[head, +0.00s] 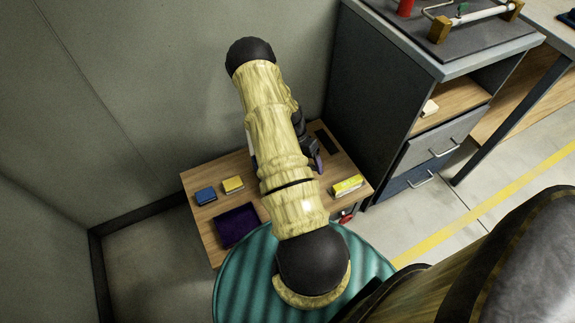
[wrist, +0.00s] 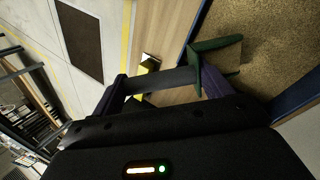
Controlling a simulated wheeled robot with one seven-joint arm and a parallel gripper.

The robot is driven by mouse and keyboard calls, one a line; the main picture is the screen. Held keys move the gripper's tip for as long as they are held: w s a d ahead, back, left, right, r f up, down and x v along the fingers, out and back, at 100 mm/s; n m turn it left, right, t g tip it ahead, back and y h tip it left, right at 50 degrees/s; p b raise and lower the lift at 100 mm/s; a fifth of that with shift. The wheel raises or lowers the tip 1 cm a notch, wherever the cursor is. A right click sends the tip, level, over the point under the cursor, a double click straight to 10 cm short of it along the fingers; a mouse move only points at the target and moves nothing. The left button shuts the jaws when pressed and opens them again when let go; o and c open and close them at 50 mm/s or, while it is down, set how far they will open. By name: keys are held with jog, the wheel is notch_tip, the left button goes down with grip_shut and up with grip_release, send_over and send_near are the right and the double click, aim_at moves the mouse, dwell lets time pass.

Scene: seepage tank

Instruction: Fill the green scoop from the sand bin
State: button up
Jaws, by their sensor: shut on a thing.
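In the wrist view my gripper (wrist: 164,79) has purple fingers on either side of a dark grey bar. This bar looks like the handle of the green scoop (wrist: 216,45), whose green part shows beside the right finger. The scoop is at the near edge of the sand bin (wrist: 296,104), which has a blue rim and brown, grainy sand (wrist: 268,48) inside. I cannot tell whether the scoop touches the sand or holds any. In the head view my arm hides the scoop and bin; a bit of my gripper (head: 317,160) shows beside it.
A grey cabinet (head: 375,110) stands close on the right; walls are behind and left.

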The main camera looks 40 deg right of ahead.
jog(key=shift+f, duration=0.4)
dwell(0.8)
jog(key=shift+w+a+f+p, duration=0.1)
jog(key=shift+w+a+p, duration=0.15)
jog(key=shift+w, duration=0.65)
jog(key=shift+w+a+f+p, duration=0.1)
jog(key=shift+w+a, duration=0.25)
jog(key=shift+w, duration=0.5)
dwell(5.0)
